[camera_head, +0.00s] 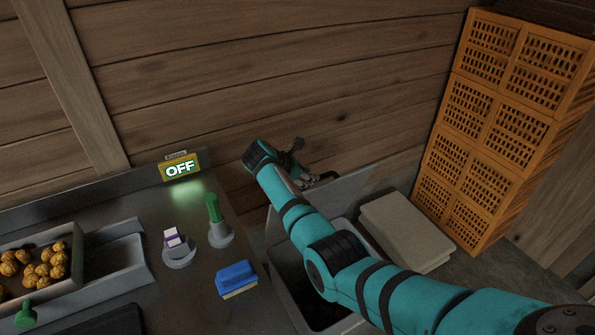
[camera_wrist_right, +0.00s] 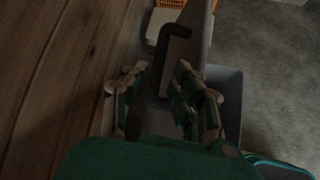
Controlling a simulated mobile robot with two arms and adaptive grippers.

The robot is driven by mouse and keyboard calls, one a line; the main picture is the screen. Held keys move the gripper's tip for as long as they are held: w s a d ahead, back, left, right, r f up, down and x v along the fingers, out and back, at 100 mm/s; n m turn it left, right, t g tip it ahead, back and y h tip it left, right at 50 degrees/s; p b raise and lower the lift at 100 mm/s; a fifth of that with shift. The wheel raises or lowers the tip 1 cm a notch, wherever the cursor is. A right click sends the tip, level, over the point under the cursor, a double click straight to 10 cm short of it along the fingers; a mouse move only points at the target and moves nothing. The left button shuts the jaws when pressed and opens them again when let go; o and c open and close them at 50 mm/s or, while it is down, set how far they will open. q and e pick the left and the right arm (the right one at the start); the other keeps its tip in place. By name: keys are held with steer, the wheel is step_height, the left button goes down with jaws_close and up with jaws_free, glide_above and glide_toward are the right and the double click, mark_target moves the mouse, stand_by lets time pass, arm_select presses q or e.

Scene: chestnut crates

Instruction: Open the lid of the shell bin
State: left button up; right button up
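The grey shell bin (camera_head: 285,285) stands right of the worktop, with its dark inside showing. Its grey lid (camera_head: 345,200) is raised, standing up at the back near the plank wall, and is partly hidden by my right arm. In the right wrist view the lid (camera_wrist_right: 202,35) is seen nearly edge-on, with a black bent handle (camera_wrist_right: 158,65). My right gripper (camera_head: 312,178) is at the raised lid. In the wrist view its fingers (camera_wrist_right: 158,88) are apart, one on each side of the handle; contact is not clear. My left gripper is not in view.
The worktop (camera_head: 190,300) at left holds a blue brush (camera_head: 236,279), a green-handled tool (camera_head: 215,220), a tray of chestnuts (camera_head: 75,262) and a lit OFF sign (camera_head: 180,168). Right of the bin are a pale stack (camera_head: 408,230) and tall orange crates (camera_head: 500,130).

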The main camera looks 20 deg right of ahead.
steer(key=v, duration=0.5)
steer(key=shift+a+r, duration=0.1)
steer(key=shift+a, duration=0.05)
stand_by(0.3)
